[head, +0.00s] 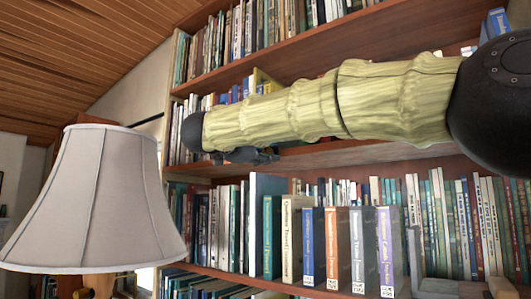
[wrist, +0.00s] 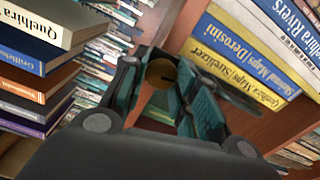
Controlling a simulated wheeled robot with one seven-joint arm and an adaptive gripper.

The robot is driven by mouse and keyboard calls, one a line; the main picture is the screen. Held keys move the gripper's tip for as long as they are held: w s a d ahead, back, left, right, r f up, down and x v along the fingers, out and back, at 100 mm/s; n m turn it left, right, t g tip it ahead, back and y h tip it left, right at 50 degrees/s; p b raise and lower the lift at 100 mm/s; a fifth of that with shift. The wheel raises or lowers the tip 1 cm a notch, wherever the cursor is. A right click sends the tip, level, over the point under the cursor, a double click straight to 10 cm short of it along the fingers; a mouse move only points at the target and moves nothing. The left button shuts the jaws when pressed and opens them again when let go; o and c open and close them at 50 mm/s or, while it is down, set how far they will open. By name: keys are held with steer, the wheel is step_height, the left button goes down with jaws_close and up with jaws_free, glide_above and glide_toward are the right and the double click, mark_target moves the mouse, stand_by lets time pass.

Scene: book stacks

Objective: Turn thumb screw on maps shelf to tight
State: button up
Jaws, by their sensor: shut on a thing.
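The thumb screw (wrist: 159,74) is a round, brass-coloured knob with a dark mark on its face, seen in the wrist view between my fingers. My gripper (wrist: 166,82) is shut on it, with a teal-padded finger on each side. In the head view my gripper (head: 250,155) is at the front edge of the maps shelf (head: 345,156), and the screw is hidden there. I cannot tell how tight the screw is.
A lamp with a pale shade (head: 100,200) stands at the left in the head view. Below my arm, a lower shelf holds upright books (head: 331,245), some near its front edge. More books (head: 250,30) fill the shelf above.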

steer(key=o, duration=1)
steer(key=shift+w+d, duration=0.1)
steer(key=shift+w, duration=0.05)
steer(key=v, duration=1.2)
